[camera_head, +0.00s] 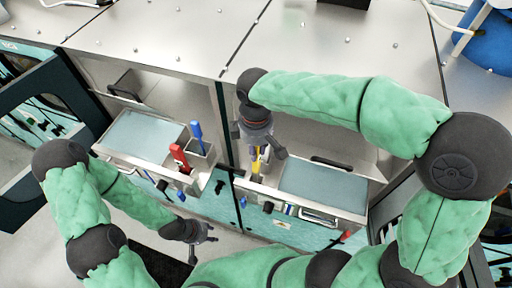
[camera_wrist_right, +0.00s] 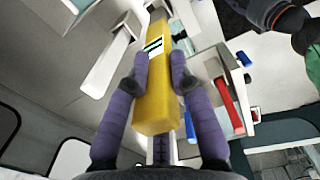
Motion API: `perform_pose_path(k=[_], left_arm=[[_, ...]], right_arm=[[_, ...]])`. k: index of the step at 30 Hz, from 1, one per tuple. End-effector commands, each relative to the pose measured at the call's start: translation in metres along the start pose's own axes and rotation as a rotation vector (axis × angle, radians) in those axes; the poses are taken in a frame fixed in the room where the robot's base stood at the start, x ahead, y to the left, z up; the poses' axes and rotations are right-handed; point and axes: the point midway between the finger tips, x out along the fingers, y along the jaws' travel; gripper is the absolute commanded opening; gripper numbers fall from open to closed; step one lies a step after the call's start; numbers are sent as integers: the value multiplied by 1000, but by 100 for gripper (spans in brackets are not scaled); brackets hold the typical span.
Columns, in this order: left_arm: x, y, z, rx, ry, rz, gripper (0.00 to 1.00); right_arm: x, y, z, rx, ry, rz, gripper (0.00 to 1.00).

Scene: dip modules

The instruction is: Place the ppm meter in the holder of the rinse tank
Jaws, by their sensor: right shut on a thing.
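The yellow ppm meter (camera_head: 257,161) is in my right gripper (camera_head: 265,151), at the left end of the right tank (camera_head: 324,187). In the right wrist view both fingers press on the sides of the meter (camera_wrist_right: 157,103). The gripper partly hides the pale holder at this end of the tank, and I cannot tell whether the meter's lower end is inside it. My left gripper (camera_head: 211,235) hangs empty and apart from the tanks at the lower left, its fingers spread.
The left tank (camera_head: 143,136) has a holder (camera_head: 203,153) with a blue device (camera_head: 197,133) and a red device (camera_head: 180,158) beside it. The red device also shows in the right wrist view (camera_wrist_right: 229,106). A steel counter (camera_head: 160,42) spans the back.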

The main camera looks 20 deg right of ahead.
Motion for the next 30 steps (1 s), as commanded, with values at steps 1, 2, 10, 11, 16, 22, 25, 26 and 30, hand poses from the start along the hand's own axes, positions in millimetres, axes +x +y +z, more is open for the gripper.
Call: perform_pose_path(k=[1, 2, 10, 11, 16, 22, 25, 26, 30], left_arm=[[2, -1, 0, 0, 0, 0, 40], [2, -1, 0, 0, 0, 0, 40], [5, -2, 0, 0, 0, 0, 40], [5, -2, 0, 0, 0, 0, 40], [4, -2, 0, 0, 0, 0, 40], [5, -2, 0, 0, 0, 0, 40], [3, -1, 0, 0, 0, 0, 40], [2, -1, 0, 0, 0, 0, 40], [-6, 2, 0, 0, 0, 0, 40]], right_arm=[[2, 0, 0, 0, 0, 0, 0], [3, 0, 0, 0, 0, 0, 0], [8, 0, 0, 0, 0, 0, 0], [8, 0, 0, 0, 0, 0, 0], [7, 0, 0, 0, 0, 0, 47], [7, 0, 0, 0, 0, 0, 47], [5, 0, 0, 0, 0, 0, 47], [4, 0, 0, 0, 0, 0, 47], [-11, 0, 0, 0, 3, 2, 47]])
